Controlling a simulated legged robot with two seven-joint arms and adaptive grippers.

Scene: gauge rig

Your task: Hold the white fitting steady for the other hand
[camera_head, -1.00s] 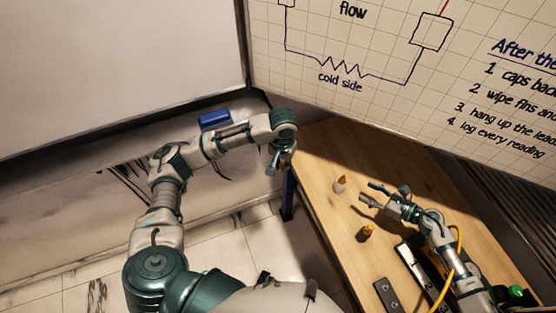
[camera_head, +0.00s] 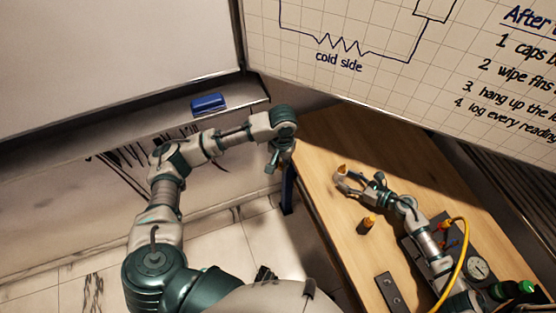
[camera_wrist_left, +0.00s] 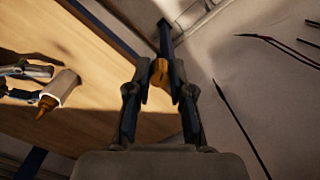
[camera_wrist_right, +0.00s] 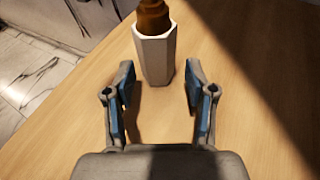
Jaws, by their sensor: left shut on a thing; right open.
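The white fitting (camera_wrist_right: 155,55) stands upright on the table in the right wrist view, a white hexagonal body with a brass-coloured top. It is small in the head view (camera_head: 341,172) and shows at the left of the left wrist view (camera_wrist_left: 62,88). My right gripper (camera_wrist_right: 159,84) is open, its fingertips on either side of the fitting's line and just short of it. I see no contact. My left gripper (camera_head: 273,164) is shut on a small brass-coloured piece (camera_wrist_left: 159,72), off the table's left edge. Its fingers hide part of that piece.
A small orange-and-dark piece (camera_head: 367,224) stands on the table (camera_head: 330,130) near my right arm. A dark plate with holes (camera_head: 391,292), a dial gauge (camera_head: 478,268) and a yellow cable (camera_head: 462,265) are at the right. A blue eraser (camera_head: 208,103) lies on the whiteboard ledge.

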